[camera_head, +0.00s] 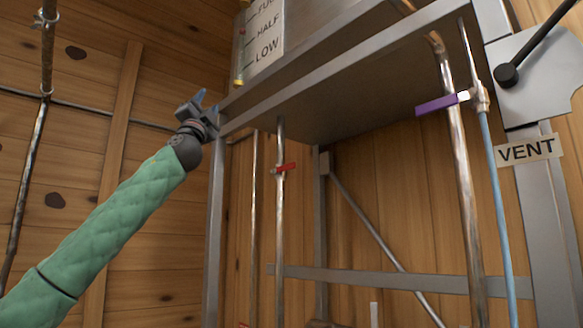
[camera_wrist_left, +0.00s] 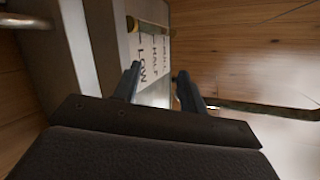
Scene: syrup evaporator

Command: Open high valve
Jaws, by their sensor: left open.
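My left gripper (camera_head: 202,102) is raised at the left front corner of the metal stand, open and empty; its fingers also show in the left wrist view (camera_wrist_left: 158,88). A valve with a red handle (camera_head: 285,167) sits on a vertical pipe below the tank shelf. A valve with a purple handle (camera_head: 437,105) sits on a pipe at the right, its handle roughly level. I cannot tell which one is the high valve. Both handles are well to the right of the gripper and apart from it. My right gripper is not in view.
The level label (camera_head: 265,40) reads FULL, HALF, LOW; it also shows beyond the fingers in the left wrist view (camera_wrist_left: 152,62). The stand's front rail (camera_head: 340,67) runs beside the gripper. A VENT sign (camera_head: 529,150) and black lever (camera_head: 507,75) are at the right.

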